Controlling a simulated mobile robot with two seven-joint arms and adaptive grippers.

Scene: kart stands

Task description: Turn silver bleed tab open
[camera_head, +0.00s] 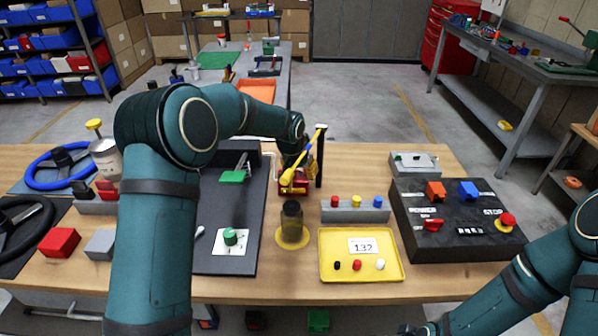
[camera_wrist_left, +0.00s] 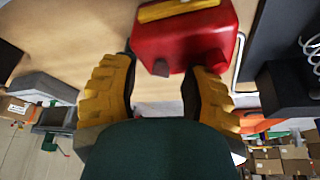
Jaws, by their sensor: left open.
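A red block-shaped body (camera_wrist_left: 190,35) fills the top middle of the left wrist view, with a yellow strip on top. A small greyish tab (camera_wrist_left: 161,68) sticks out of its near face; I cannot tell for sure that it is the silver bleed tab. My left gripper (camera_wrist_left: 161,72) is open, its yellow ribbed fingers on either side of the tab, with nothing clearly held. In the head view, the red body (camera_head: 290,190) is partly hidden behind a yellow-and-blue tool, and the tab cannot be made out. My right gripper is out of view.
A dark jar (camera_head: 291,222) stands in front of the red body. A dark post (camera_head: 320,160) rises close to the right. A grey block with colored caps (camera_head: 355,215), a yellow tray (camera_head: 335,272) and a black switch panel (camera_head: 460,245) lie to the right.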

